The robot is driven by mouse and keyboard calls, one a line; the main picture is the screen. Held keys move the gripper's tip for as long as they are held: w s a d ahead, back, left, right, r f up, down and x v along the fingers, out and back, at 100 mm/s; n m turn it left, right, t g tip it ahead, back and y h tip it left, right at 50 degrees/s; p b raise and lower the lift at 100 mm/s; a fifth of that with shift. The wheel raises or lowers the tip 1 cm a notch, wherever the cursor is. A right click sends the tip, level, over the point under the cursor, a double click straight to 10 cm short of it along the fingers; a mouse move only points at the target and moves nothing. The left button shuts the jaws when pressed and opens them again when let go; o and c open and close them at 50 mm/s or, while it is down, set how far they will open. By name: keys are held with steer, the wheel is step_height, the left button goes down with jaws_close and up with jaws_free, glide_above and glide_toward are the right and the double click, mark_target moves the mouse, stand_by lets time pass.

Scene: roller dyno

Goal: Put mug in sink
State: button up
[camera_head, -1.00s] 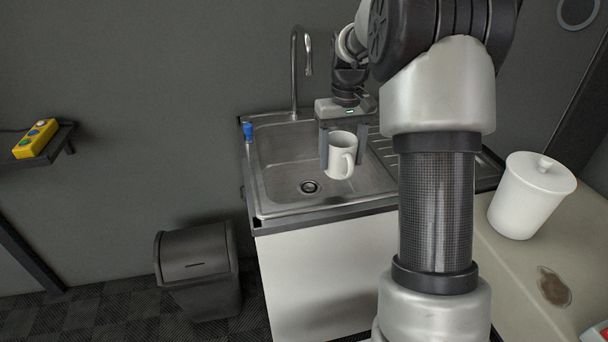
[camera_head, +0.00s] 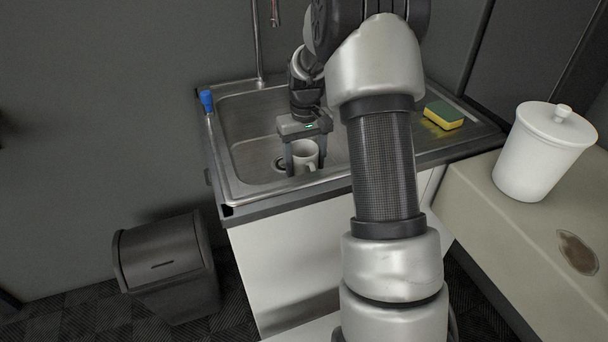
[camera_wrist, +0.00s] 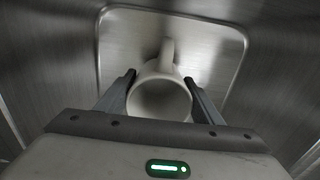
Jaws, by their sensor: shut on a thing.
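The white mug (camera_head: 306,154) is upright between the two fingers of my gripper (camera_head: 305,165), which is shut on it. In the head view the mug is low inside the basin of the metal sink (camera_head: 240,120), close to the drain, which it partly hides. In the wrist view the mug (camera_wrist: 160,97) shows its open mouth, with its handle pointing away from my gripper (camera_wrist: 160,92). The sink floor (camera_wrist: 215,50) lies behind it. I cannot tell whether the mug's base touches the floor.
A yellow and green sponge (camera_head: 443,114) lies on the right of the sink unit. A blue-topped item (camera_head: 207,100) is at its left rim, and the faucet (camera_head: 257,40) rises behind. A white lidded canister (camera_head: 543,152) stands on the counter; a dark bin (camera_head: 166,262) is at lower left.

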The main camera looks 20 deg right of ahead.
mark_target(305, 172)
step_height(305, 172, down, 4)
steer(key=shift+r+b, duration=0.1)
steer(key=shift+b, duration=0.25)
steer(key=o, duration=1.3)
